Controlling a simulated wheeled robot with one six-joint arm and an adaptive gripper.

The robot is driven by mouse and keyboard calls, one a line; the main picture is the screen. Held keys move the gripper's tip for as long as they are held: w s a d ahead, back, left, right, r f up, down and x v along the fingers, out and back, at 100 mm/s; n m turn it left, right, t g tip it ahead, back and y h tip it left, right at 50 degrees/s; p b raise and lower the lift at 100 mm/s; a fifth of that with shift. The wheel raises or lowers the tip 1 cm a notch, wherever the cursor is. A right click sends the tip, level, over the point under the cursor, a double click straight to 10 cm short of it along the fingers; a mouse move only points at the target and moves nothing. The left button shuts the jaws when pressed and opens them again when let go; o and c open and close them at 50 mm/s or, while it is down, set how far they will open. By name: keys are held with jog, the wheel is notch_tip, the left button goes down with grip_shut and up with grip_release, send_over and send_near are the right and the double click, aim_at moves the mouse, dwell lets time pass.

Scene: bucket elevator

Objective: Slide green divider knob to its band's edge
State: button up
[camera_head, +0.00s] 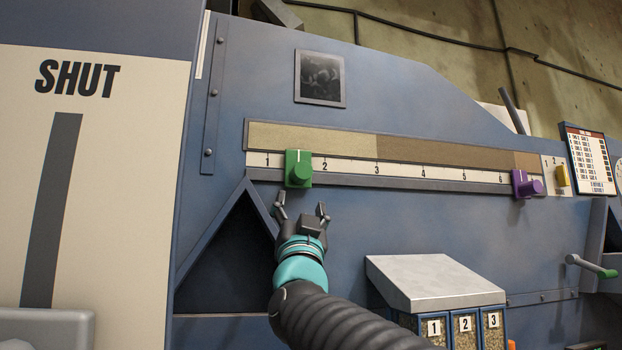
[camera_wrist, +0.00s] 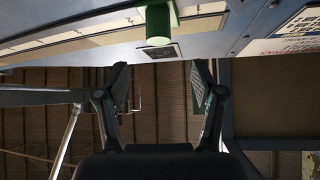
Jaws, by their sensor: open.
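The green divider knob (camera_head: 298,169) sits on the numbered scale rail (camera_head: 400,179), between marks 1 and 2. Above the scale a band strip shows a light tan section (camera_head: 310,136) at left, a darker brown section (camera_head: 440,150) from about mark 3, and another brown shade near the right end. My gripper (camera_head: 301,207) is open and empty, just below the green knob, with its fingers apart. In the wrist view the green knob (camera_wrist: 158,25) is at the top centre, beyond the open fingertips (camera_wrist: 160,75). I see no contact between them.
A purple knob (camera_head: 525,184) sits near the right end of the same rail. A metal-topped box with numbered bins (camera_head: 435,282) juts out at lower right. A green-tipped lever (camera_head: 592,266) is at far right.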

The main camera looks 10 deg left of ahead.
aim_at(302, 178)
jog(key=p+x, duration=0.5)
jog(key=x, duration=0.9)
jog(key=shift+d+f+p, duration=0.1)
jog(key=shift+p, duration=0.3)
grip_shut()
